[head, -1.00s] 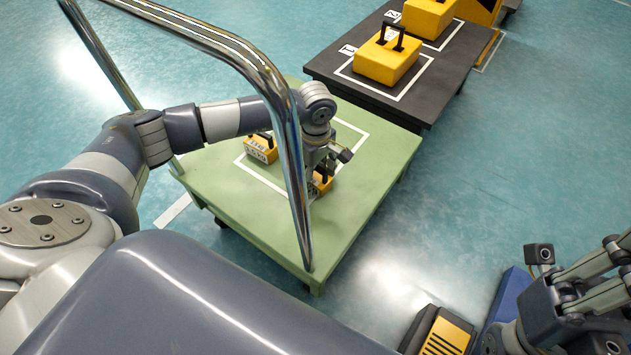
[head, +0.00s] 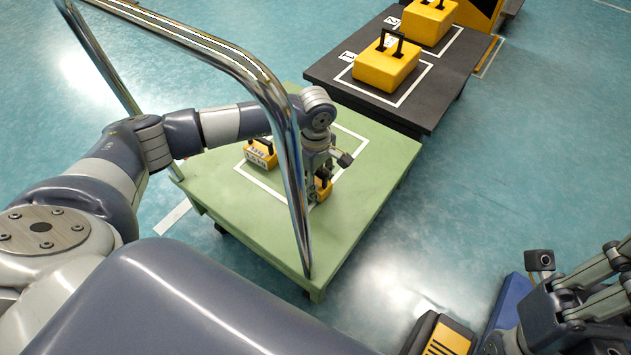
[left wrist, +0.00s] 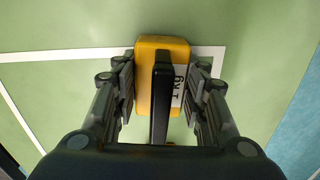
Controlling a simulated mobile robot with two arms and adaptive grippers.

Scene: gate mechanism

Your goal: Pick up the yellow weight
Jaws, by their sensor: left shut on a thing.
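A small yellow weight (left wrist: 147,95) with a black handle (left wrist: 160,85) and a white label reading "1 kg" is seen from above in the left wrist view. My left gripper (left wrist: 163,82) is shut on it, with one finger on each side. In the head view the weight (head: 324,187) is partly hidden by my left gripper (head: 316,183) over the green cart (head: 345,225). Whether its underside touches the cart is unclear. A second small yellow weight (head: 262,153) with a label sits left on the cart. My right gripper (head: 585,300) is at the lower right, its fingertips unclear.
The cart's chrome handle (head: 283,130) arches in front of my left forearm. A dark platform (head: 435,108) behind holds larger yellow weights (head: 385,68) in white outlines. A black and yellow object (head: 440,335) lies at the lower right. The blue floor between is clear.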

